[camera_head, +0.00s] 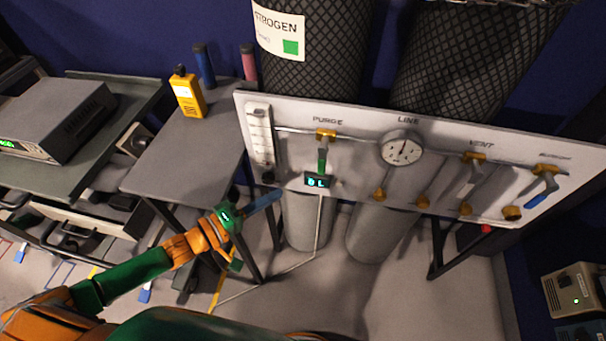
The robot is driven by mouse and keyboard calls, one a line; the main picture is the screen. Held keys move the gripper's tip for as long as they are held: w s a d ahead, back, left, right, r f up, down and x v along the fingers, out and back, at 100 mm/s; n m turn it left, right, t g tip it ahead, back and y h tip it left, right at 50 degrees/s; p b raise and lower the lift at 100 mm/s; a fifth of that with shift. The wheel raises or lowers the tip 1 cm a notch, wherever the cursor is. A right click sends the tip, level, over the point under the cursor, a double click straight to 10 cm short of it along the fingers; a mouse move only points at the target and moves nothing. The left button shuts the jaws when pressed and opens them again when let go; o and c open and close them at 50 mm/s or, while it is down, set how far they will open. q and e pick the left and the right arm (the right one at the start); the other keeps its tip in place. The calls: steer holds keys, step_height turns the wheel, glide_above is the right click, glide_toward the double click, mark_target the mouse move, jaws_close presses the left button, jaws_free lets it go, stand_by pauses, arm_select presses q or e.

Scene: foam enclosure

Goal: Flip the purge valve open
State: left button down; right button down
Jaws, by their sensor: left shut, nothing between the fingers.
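The purge valve (326,135) is on the upper left of the white gas panel, under the word PURGE. It has a brass-yellow body, and its green lever (322,160) points straight down, across the run of the pipe. A small display (317,181) with glowing digits sits just below the lever. My left gripper (275,197) is shut and empty, its blue fingers pointing up and right. In the picture it is below and left of the lever, apart from it, near the panel's lower left corner. My right gripper is out of view.
The panel (350,180) also holds a flowmeter (260,135), a round gauge (402,149), a vent valve (474,160) and a blue-handled valve (543,185). Dark-meshed cylinders (315,50) stand behind. A grey table (180,155) with a yellow handheld device (188,93) is at left.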

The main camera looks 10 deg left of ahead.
mark_target(323, 156)
arm_select(q)
steer(key=r, duration=0.1)
steer(key=r+n+h, duration=0.1)
steer(key=s+a+r+h, duration=0.1)
steer(key=shift+a+r, duration=0.1)
steer(key=shift+r, duration=0.1)
steer(key=shift+w, duration=0.1)
steer(key=x, duration=1)
steer(key=shift+f, duration=0.1)
steer(key=shift+d+f+n+h+b, duration=0.15)
steer(key=shift+d+n+h+b, duration=0.15)
steer(key=shift+n+h+b, duration=0.25)
